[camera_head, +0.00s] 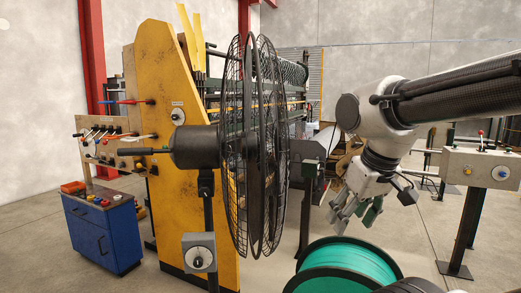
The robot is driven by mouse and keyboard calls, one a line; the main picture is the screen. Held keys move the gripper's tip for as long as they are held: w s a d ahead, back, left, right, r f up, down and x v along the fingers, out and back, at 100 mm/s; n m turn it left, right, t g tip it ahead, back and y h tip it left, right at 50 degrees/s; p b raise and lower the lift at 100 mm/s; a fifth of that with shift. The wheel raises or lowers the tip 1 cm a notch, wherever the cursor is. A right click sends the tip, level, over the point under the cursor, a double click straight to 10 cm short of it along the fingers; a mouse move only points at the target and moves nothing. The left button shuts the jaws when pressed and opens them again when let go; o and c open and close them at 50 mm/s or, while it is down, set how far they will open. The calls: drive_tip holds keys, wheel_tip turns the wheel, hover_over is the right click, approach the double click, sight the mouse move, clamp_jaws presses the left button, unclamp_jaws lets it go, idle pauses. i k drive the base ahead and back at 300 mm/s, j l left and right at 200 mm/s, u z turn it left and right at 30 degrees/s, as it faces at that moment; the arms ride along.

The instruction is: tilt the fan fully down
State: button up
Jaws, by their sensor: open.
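The fan has a round black wire cage (255,145), seen nearly edge-on in the middle of the view, and a dark motor housing (195,147) behind it on the left. A grey box with a round dial (198,255) sits low on the pole. My gripper (356,216) is open and empty, pointing down to the right of the cage and apart from it.
A green spool with black rims (345,265) stands below my gripper. The yellow machine (165,120) is behind the fan. A blue cabinet (105,230) stands at left, under a lever panel (100,140). A grey control box (480,167) on a post is at right. Floor is clear at front left.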

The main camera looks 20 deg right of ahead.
sight(202, 148)
drive_tip(key=i+j+u, duration=0.25)
drive_tip(key=j+u, duration=0.15)
drive_tip(key=i+j+u, duration=0.3)
drive_tip(key=u, duration=0.15)
drive_tip(key=j, duration=0.1)
